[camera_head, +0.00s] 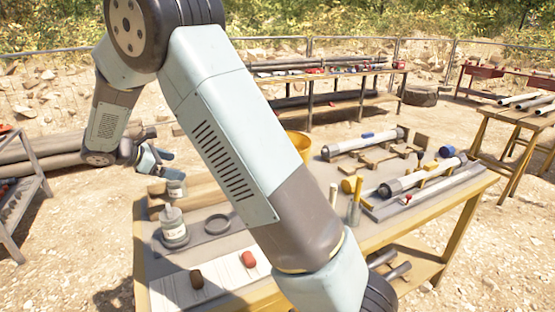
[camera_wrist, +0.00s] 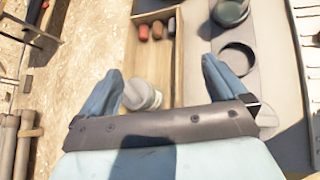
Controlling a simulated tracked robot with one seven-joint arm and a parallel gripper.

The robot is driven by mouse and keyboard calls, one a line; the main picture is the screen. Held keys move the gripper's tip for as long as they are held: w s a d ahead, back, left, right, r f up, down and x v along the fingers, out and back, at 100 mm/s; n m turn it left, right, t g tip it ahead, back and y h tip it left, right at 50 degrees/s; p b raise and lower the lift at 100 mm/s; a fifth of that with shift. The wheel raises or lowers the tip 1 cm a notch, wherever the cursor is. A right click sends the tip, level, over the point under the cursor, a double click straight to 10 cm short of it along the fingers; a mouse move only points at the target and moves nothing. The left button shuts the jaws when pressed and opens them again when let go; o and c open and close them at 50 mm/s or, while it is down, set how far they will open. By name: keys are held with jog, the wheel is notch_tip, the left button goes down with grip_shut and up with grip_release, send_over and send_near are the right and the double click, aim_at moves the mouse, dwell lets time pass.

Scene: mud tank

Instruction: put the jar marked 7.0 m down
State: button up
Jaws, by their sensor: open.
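A small jar with a pale lid (camera_wrist: 140,95) shows between my spread fingers in the wrist view, closer to the left finger. It also shows in the head view (camera_head: 176,189), just below my gripper (camera_head: 153,160), apparently at the wooden tray. My gripper is open in the wrist view (camera_wrist: 165,88), with both blue fingers apart and not visibly closed on the jar. A second, larger jar (camera_head: 174,230) stands nearer on the bench, beside an empty dark ring (camera_head: 217,224). That ring also shows in the wrist view (camera_wrist: 237,60). Any depth marking is too small to read.
The wooden tray (camera_wrist: 178,85) holds several dark and reddish plugs. A white sheet (camera_head: 222,276) at the bench front carries a brown and a red piece. A yellow bucket (camera_head: 300,145) and tube samplers (camera_head: 430,175) lie to the right.

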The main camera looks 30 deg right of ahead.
jog(key=s+d+r+m+g+y, duration=0.1)
jog(key=s+d+r+m+y, duration=0.2)
jog(key=s+d+r+m, duration=0.45)
jog(key=s+d+r+m+g+y, duration=0.1)
jog(key=s+d+r+m+y, duration=0.15)
jog(key=s+d+r, duration=0.55)
jog(key=s+d+m+t+y, duration=0.1)
jog(key=s+m, duration=0.3)
jog(key=s, duration=0.6)
jog(key=s+d+m+t+y, duration=0.2)
jog(key=s+m+t+y, duration=0.1)
jog(key=s, duration=0.8)
jog(key=shift+s+f+m+y, duration=0.2)
jog(key=shift+m+y, duration=0.15)
jog(key=shift+m, duration=0.55)
